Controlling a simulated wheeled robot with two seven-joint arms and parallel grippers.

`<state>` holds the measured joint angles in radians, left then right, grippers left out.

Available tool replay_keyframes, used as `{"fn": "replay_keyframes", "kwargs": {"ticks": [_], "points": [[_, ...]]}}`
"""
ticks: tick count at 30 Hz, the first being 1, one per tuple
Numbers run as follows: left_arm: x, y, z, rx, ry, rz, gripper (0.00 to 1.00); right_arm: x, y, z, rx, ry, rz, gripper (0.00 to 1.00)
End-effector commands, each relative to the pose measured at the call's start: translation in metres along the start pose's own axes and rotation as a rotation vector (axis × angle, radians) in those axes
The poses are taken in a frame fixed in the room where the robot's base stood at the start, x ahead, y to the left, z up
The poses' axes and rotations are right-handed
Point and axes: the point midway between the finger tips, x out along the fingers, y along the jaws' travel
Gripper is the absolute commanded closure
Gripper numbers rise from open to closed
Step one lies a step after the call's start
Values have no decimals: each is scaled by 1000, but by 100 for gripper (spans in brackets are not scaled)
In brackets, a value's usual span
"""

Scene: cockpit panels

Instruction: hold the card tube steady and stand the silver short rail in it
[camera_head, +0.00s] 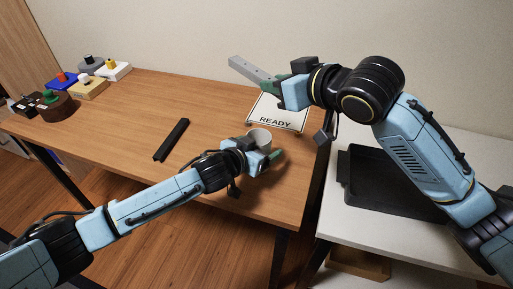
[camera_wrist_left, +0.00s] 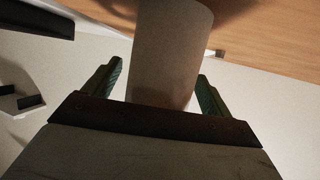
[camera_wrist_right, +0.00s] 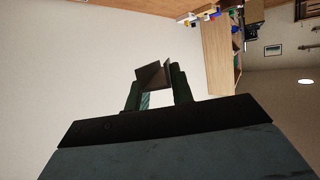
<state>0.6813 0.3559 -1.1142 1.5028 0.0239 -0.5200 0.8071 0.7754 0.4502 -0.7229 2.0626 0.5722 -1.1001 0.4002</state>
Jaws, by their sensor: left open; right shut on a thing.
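The white card tube (camera_head: 259,138) stands upright on the wooden table near its right end. My left gripper (camera_head: 268,157) is open around the tube; in the left wrist view the tube (camera_wrist_left: 170,55) sits between the two fingers (camera_wrist_left: 157,88), with small gaps visible on both sides. The silver short rail (camera_head: 252,71) is held by my right gripper (camera_head: 284,84), above the table, tilted and pointing to the upper left. In the right wrist view the rail's end (camera_wrist_right: 152,75) shows between the closed fingers (camera_wrist_right: 158,92).
A white READY sign (camera_head: 277,117) lies behind the tube. A black bar (camera_head: 171,140) lies mid-table. Several coloured blocks with knobs (camera_head: 88,86) stand at the far left. A black tray (camera_head: 385,187) rests on the white table at right. The table's middle is mostly clear.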

Motion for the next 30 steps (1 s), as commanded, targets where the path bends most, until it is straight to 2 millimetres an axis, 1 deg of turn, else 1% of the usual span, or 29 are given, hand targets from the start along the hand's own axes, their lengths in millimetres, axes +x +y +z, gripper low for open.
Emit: {"fn": "replay_keyframes", "kwargs": {"ticks": [4, 5, 15, 16, 20, 30], "points": [[0, 0, 0, 0, 0, 0, 16, 0, 0, 0, 0, 1, 0, 100], [0, 0, 0, 0, 0, 0, 17, 0, 0, -1, 0, 1, 0, 100], [0, 0, 0, 0, 0, -1, 62, 0, 0, 0, 0, 1, 0, 100], [0, 0, 0, 0, 0, -1, 63, 0, 0, 0, 0, 1, 0, 100], [0, 0, 0, 0, 0, -1, 63, 1, 0, 2, 0, 1, 0, 100], [0, 0, 0, 0, 0, -1, 63, 10, 0, 24, 1, -1, 0, 100]]}}
